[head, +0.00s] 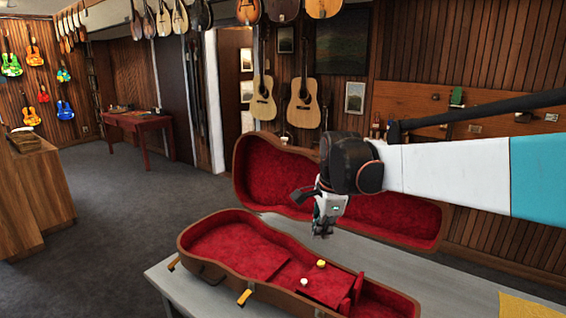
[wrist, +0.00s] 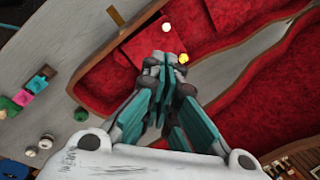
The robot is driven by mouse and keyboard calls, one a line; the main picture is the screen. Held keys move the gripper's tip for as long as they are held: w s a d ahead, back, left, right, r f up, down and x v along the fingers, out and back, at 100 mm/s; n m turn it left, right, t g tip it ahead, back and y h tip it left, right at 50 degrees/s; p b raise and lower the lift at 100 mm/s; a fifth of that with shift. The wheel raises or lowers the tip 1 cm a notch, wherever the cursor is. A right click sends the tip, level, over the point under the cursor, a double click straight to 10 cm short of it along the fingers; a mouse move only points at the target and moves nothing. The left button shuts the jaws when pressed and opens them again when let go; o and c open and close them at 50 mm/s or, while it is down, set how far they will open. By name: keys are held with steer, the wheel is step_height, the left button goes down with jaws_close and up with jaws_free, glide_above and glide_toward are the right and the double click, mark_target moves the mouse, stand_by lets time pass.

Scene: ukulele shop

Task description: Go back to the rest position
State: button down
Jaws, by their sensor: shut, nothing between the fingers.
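My gripper (head: 324,226) hangs at the end of my arm, above the open guitar case, pointing down. In the wrist view my gripper (wrist: 158,60) has its teal-and-grey fingers together, with nothing seen between them. The case bottom (head: 190,262) lies open on the grey table, lined in red, and its raised lid (head: 245,165) stands behind. A yellow knob-like thing (head: 321,263) and a white one (head: 304,281) lie in the case; they also show in the wrist view as yellow (wrist: 183,58) and white (wrist: 167,28).
The grey table (head: 165,281) carries the case. In the wrist view, several small coloured blocks (wrist: 35,88) and round pieces (wrist: 81,113) lie beside the case. A yellow cloth (head: 530,306) is at the lower right. A wooden counter (head: 35,195) stands left; the carpet between is clear.

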steer(key=s+d+f+n+t+b, duration=0.1)
steer(key=s+d+f+n, duration=0.1)
steer(key=s+n, duration=0.3)
steer(key=s+d+f+n+t+b, duration=0.1)
steer(key=s+n, duration=0.5)
steer(key=s, duration=0.7)
steer(key=s+d+f+n+t+b, duration=0.2)
steer(key=s+d+f+n, duration=0.2)
steer(key=s+d, duration=0.3)
steer(key=s+n, duration=0.1)
steer(key=s, duration=0.2)
steer(key=shift+f+h, duration=0.15)
steer(key=shift+h, duration=0.25)
steer(key=shift+d, duration=0.1)
